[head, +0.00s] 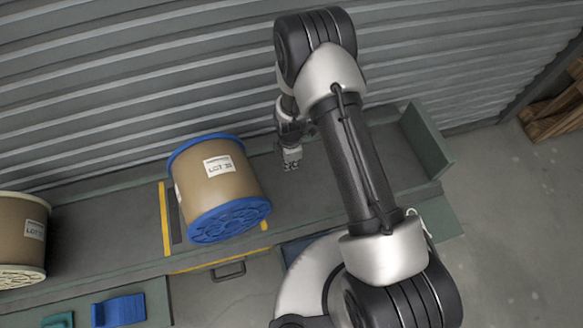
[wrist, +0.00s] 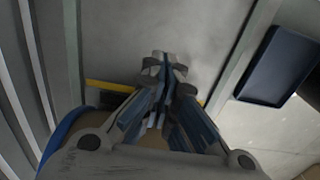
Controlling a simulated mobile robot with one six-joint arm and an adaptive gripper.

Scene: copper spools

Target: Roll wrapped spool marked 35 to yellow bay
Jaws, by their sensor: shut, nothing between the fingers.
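A brown-wrapped spool (head: 236,186) with blue flanges lies on its side on the bench, its axis across the bench. Its label reads LOT and a number too small to read surely. Yellow lines (head: 165,220) mark a bay at the spool; the spool hides part of the marking. My gripper (head: 291,164) is shut and empty, just right of the spool and apart from it in the head view. In the wrist view my closed fingers (wrist: 161,75) show over the grey bench, with the spool's blue flange (wrist: 62,135) at lower left and a yellow strip (wrist: 108,87) behind the fingers.
A second brown spool (head: 15,228) with cream flanges stands at the left bench end; its label number is unclear. A blue block (head: 118,310) and a green block (head: 58,320) are at the front left. An end wall (head: 428,140) closes the right side. Corrugated wall behind.

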